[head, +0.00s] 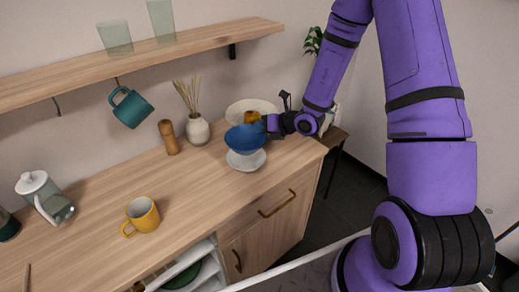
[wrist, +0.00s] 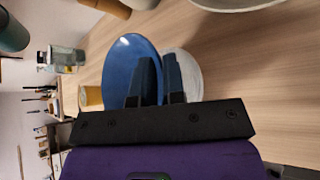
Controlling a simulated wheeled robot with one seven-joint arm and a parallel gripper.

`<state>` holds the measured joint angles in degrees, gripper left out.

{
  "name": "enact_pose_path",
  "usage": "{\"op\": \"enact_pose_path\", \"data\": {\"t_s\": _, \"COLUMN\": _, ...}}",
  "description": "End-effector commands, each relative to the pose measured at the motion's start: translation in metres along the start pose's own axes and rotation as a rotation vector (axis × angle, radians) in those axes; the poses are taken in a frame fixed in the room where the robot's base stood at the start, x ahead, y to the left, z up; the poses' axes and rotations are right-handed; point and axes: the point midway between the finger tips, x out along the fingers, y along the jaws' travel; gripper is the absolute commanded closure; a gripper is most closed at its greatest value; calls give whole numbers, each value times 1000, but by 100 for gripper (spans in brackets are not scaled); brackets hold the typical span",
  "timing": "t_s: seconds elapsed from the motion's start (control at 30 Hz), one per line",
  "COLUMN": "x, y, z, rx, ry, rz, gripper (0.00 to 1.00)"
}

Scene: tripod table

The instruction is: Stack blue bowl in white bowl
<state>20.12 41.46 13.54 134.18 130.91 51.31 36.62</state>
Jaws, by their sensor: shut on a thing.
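The blue bowl (head: 246,139) is held by its right rim in my gripper (head: 268,124), at the right part of the counter. Directly below it is a white dish (head: 256,161), which looks like the white bowl; the blue bowl hides much of it, and I cannot tell whether they touch. In the wrist view my gripper (wrist: 160,62) has its dark fingers closed on the rim of the blue bowl (wrist: 122,60). The white dish (wrist: 191,72) shows just to the right, partly behind the fingers.
A wide pale bowl (head: 240,107) stands behind, with an orange-brown object (head: 251,117) by it. A vase with sticks (head: 197,131) and a wooden mill (head: 169,138) stand to the left. A yellow mug (head: 144,214) is at the front left. Bare counter lies between.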

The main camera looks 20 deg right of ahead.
Motion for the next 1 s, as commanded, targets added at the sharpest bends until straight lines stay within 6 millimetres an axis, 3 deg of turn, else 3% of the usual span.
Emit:
{"op": "enact_pose_path", "data": {"t_s": 0.6, "x": 31, "y": -35, "z": -44, "rx": 1, "ry": 1, "rz": 1, "gripper": 100}}
{"op": "enact_pose_path", "data": {"t_s": 0.93, "x": 34, "y": -39, "z": -53, "rx": 2, "ry": 9, "rz": -1, "gripper": 100}}
{"op": "enact_pose_path", "data": {"t_s": 1.0, "x": 35, "y": -39, "z": -54, "rx": 3, "ry": 12, "rz": -1, "gripper": 76}}
